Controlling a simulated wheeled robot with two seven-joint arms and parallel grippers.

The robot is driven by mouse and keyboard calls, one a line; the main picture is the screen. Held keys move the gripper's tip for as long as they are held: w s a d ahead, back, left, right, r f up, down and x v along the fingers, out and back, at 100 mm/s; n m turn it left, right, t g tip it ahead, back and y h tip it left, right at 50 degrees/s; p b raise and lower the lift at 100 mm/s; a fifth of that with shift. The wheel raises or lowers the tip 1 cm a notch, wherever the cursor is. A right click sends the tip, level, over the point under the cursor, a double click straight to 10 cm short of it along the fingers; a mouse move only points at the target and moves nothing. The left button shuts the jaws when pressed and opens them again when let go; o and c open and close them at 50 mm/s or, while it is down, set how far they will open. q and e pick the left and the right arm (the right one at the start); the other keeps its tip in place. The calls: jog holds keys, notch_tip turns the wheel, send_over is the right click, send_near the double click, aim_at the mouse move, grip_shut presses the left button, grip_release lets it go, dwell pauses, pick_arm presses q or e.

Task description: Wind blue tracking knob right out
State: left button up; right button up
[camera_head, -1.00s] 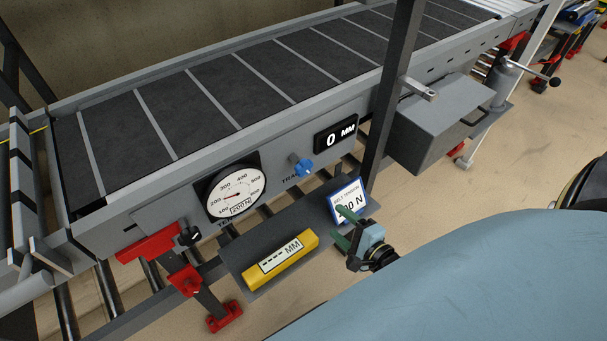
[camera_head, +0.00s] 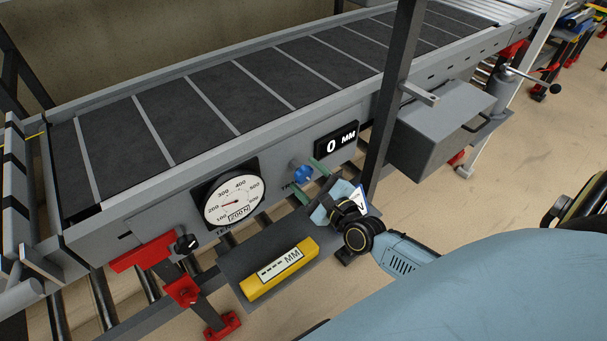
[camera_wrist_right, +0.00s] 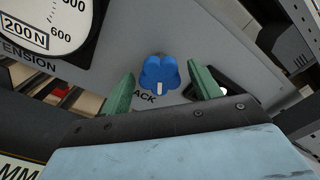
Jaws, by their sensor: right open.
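The blue tracking knob (camera_head: 303,174) sits on the conveyor's grey side panel, between the tension dial and the black MM display. In the right wrist view the lobed knob (camera_wrist_right: 159,74) shows a white mark at its lower edge. My right gripper (camera_head: 310,180) is open with its green fingers pointing at the panel. In the right wrist view its fingers (camera_wrist_right: 163,90) stand on either side of and a little short of the knob, apart from it. The display (camera_head: 336,143) reads 0 MM. My left gripper is not in view.
The round tension dial (camera_head: 235,197) reads about 200 N, left of the knob. A yellow MM gauge (camera_head: 279,269) lies on the dark shelf (camera_head: 232,262) below. A black upright post (camera_head: 388,110) and a grey box (camera_head: 440,120) stand to the right.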

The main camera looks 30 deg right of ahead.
jog(key=shift+w+a, duration=0.1)
jog(key=shift+w, duration=0.65)
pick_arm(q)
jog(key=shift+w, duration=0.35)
pick_arm(e)
jog(key=shift+w, duration=0.15)
jog(key=c, duration=1)
jog(key=shift+o, duration=0.2)
jog(key=shift+n, duration=0.3)
